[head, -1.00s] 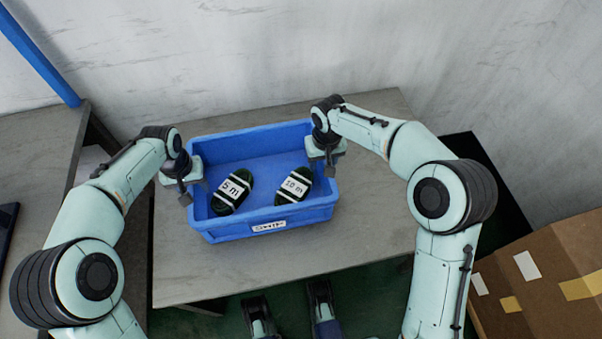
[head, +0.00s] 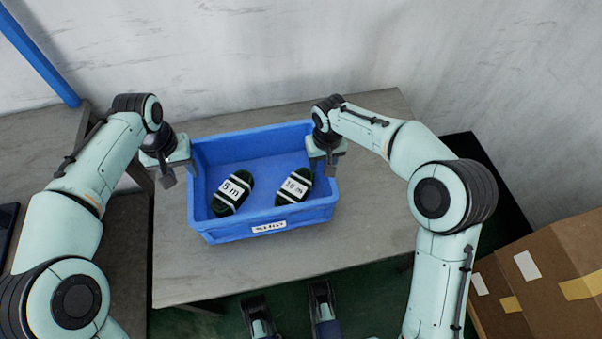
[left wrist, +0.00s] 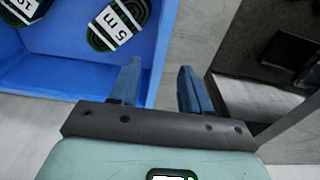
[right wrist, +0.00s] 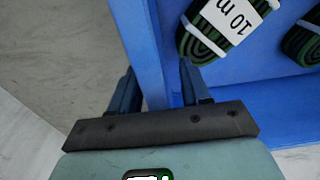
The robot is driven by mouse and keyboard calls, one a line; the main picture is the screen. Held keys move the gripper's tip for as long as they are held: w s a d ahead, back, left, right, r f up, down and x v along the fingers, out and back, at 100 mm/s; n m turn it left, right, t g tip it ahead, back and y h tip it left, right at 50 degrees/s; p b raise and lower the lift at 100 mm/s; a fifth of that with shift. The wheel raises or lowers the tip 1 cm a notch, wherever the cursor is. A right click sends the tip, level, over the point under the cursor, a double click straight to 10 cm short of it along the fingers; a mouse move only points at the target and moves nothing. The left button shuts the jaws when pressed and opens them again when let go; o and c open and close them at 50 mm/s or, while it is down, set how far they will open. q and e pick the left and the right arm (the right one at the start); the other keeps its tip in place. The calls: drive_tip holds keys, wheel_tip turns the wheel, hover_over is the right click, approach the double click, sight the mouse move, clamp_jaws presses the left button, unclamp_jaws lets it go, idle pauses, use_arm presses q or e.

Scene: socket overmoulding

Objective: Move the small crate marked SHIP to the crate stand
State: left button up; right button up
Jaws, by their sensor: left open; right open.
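The small blue crate (head: 222,234) stands upright on a grey table, its white front label (head: 268,227) seeming to read SHIP. It holds two dark green coils, marked 5 m (head: 233,193) and 10 m (head: 294,188). My left gripper (head: 180,172) is open at the crate's left wall; in the left wrist view the wall's rim (left wrist: 162,50) runs between its fingers (left wrist: 159,82). My right gripper (head: 326,160) is open at the right wall; in the right wrist view that wall (right wrist: 142,45) passes between its fingers (right wrist: 158,82). I cannot identify the crate stand.
The grey table (head: 370,235) has bare room in front of and right of the crate. Another grey surface (head: 40,135) lies to the left, across a gap. A cardboard box (head: 550,270) stands at the lower right. A wall rises behind the table.

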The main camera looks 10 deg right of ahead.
use_arm(q)
wheel_tip(320, 180, up, 2)
drive_tip(key=shift+r, duration=0.1)
drive_tip(key=shift+s+r, duration=0.1)
drive_tip(key=shift+r, duration=0.15)
use_arm(e)
drive_tip(key=shift+r, duration=0.1)
use_arm(q)
drive_tip(key=shift+r, duration=0.1)
use_arm(e)
drive_tip(key=r, duration=1.2)
drive_tip(key=shift+s, duration=0.4)
drive_tip(key=shift+f, duration=0.1)
